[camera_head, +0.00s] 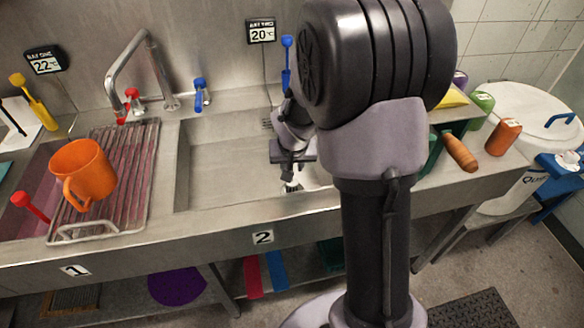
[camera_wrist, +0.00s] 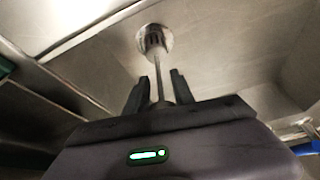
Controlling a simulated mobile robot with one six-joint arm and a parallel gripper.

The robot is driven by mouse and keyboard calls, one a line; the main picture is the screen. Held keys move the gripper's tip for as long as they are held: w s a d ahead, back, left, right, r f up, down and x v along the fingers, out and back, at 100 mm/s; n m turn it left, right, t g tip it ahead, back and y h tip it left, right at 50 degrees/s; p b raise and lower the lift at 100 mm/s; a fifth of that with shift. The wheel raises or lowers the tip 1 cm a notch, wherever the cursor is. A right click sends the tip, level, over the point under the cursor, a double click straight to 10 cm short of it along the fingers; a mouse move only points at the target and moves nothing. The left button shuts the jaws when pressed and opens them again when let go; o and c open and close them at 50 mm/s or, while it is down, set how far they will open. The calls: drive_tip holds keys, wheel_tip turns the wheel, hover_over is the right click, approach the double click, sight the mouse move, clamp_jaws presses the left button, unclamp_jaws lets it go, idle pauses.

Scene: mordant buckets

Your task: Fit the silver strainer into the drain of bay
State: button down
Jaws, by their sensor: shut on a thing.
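My gripper (camera_head: 292,162) is low inside the bay 2 basin (camera_head: 225,170). It is shut on the thin stem of the silver strainer (camera_head: 291,187), with the basket end hanging below. In the wrist view my gripper (camera_wrist: 157,90) has the stem between its two dark fingers, and the strainer (camera_wrist: 154,42) lies beyond the fingertips. A round pale drain (camera_wrist: 166,38) surrounds the strainer's end in that view. I cannot tell how deep the strainer sits in it, or whether it touches.
An orange mug (camera_head: 82,170) stands on the ribbed rack (camera_head: 125,170) over bay 1. A faucet (camera_head: 150,65) rises behind the sinks. My arm hides the basin's right side.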

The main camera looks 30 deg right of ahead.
drive_tip(key=shift+f, duration=0.2)
drive_tip(key=c, duration=1.1)
unclamp_jaws()
drive_tip(key=shift+r, duration=0.1)
drive_tip(key=shift+r, duration=0.1)
drive_tip(key=p+v, duration=0.5)
drive_tip(key=v, duration=0.7)
drive_tip(key=s+a+r+y, duration=0.1)
drive_tip(key=s+a+r, duration=0.3)
drive_tip(key=s+a, duration=0.1)
drive_tip(key=s+a+r+t+y, duration=0.1)
drive_tip(key=s+a+r, duration=0.3)
drive_tip(key=s, duration=0.3)
drive_tip(key=s+a+r+y, duration=0.2)
drive_tip(key=s+a+r, duration=0.2)
drive_tip(key=s+a, duration=0.3)
drive_tip(key=shift+r+n+t, duration=0.3)
